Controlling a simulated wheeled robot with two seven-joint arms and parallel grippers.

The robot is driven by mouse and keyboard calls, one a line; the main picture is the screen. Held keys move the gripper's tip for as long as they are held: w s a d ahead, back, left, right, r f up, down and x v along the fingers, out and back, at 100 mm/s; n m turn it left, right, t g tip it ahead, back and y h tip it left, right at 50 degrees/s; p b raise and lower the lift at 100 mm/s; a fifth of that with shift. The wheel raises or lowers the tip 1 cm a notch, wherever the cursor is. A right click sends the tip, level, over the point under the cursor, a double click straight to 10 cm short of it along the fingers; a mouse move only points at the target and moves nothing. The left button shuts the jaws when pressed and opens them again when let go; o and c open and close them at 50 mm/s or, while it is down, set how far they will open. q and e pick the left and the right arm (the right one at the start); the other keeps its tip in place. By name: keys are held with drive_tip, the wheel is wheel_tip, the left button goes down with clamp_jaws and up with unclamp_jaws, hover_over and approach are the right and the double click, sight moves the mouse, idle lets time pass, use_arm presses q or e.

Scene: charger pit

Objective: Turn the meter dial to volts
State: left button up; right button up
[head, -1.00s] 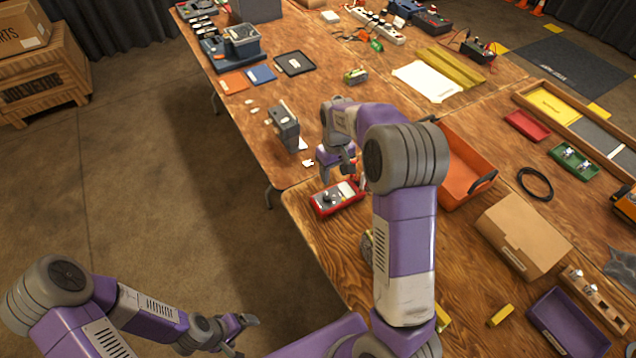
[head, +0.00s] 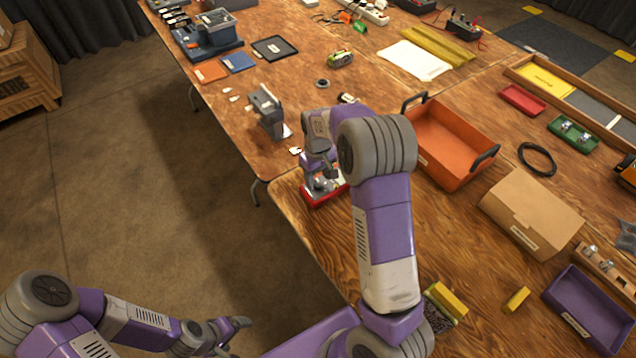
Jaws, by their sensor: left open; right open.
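The meter is a red-edged box (head: 311,199) lying on the near end of the wooden table, close to its left edge. My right gripper (head: 320,186) is directly over the meter, pointing down, its fingers open around or just above the dial. The dial and most of the meter's face are hidden by the gripper and arm, so the dial's setting cannot be read. Whether the fingers touch the dial cannot be told. My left gripper (head: 240,336) is open and empty, low over the floor left of the table.
A grey clamp-like device (head: 267,112) stands behind the meter. An orange tray (head: 449,153) and a cardboard box (head: 531,213) lie to the right, with a purple tray (head: 590,310) nearer. The wood just in front of the meter (head: 320,235) is clear.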

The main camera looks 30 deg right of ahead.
sight(318, 186)
drive_tip(key=shift+f, duration=1.2)
clamp_jaws()
